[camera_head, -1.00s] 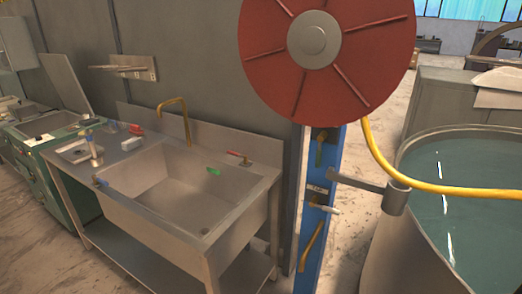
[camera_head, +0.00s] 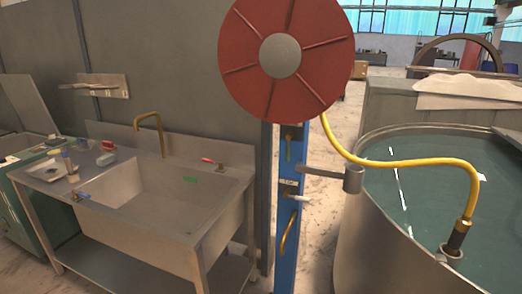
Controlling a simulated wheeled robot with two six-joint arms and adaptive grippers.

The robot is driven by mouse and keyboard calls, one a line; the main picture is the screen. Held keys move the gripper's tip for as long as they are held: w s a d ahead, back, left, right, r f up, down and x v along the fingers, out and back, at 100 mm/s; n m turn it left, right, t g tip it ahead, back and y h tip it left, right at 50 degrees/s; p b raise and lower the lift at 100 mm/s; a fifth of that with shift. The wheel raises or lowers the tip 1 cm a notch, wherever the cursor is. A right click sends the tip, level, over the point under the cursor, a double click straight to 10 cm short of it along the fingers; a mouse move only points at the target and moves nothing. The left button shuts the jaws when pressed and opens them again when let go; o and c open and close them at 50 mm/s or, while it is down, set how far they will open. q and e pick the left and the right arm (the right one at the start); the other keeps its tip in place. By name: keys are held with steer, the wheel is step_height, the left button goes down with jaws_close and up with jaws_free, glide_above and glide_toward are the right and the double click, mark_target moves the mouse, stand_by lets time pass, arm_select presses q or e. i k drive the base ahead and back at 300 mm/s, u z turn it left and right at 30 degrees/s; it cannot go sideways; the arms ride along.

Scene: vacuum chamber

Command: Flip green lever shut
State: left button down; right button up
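A green lever (camera_head: 289,149) hangs roughly vertical on a brass valve near the top of the blue post (camera_head: 288,262), just under the red hose reel (camera_head: 288,58). A second valve with a white lever (camera_head: 299,198) sits lower on the post, its lever pointing right. A small green object (camera_head: 190,180) lies on the inner wall of the sink; it is too small to identify. Neither of my grippers is in view.
A yellow hose (camera_head: 400,163) runs into a water-filled tank (camera_head: 375,245) at right.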

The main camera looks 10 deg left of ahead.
mark_target(291, 133)
steer(key=u, duration=0.1)
steer(key=i, duration=0.5)
steer(key=k, duration=1.35)
steer(key=u, duration=0.55)
steer(key=i, duration=0.7)
steer(key=u, duration=0.5)
steer(key=i, duration=0.85)
steer(key=z, duration=0.7)
steer(key=i, duration=0.45)
steer(key=z, duration=0.4)
